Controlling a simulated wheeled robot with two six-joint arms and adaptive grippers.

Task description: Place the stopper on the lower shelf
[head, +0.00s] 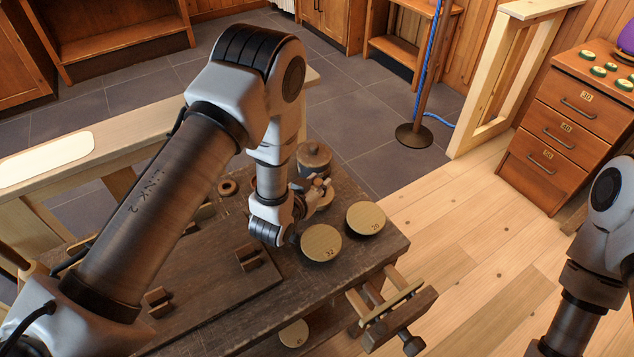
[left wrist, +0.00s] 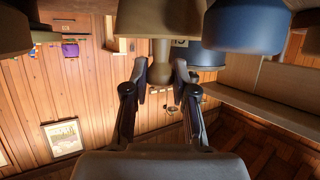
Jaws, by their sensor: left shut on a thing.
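My left gripper (head: 318,190) is above the far right part of the dark workbench (head: 225,325). In the left wrist view its fingers (left wrist: 161,88) are closed on the narrow neck of a tan turned piece (left wrist: 160,72), which looks like the stopper. Its wide part is toward the top of that view. In the head view the held piece is largely hidden by the gripper and nearby pieces. A round piece (head: 293,333) shows below the bench top, seemingly on a lower shelf, mostly hidden. My right arm enters at the right; its gripper is out of view.
Round-topped pieces marked 32 (head: 321,243) and 20 (head: 365,218) stand close to the gripper. A brown lidded jar (head: 313,160) stands behind it. A vise (head: 390,315) juts from the bench's front right. A drawer cabinet (head: 570,125) stands at the right.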

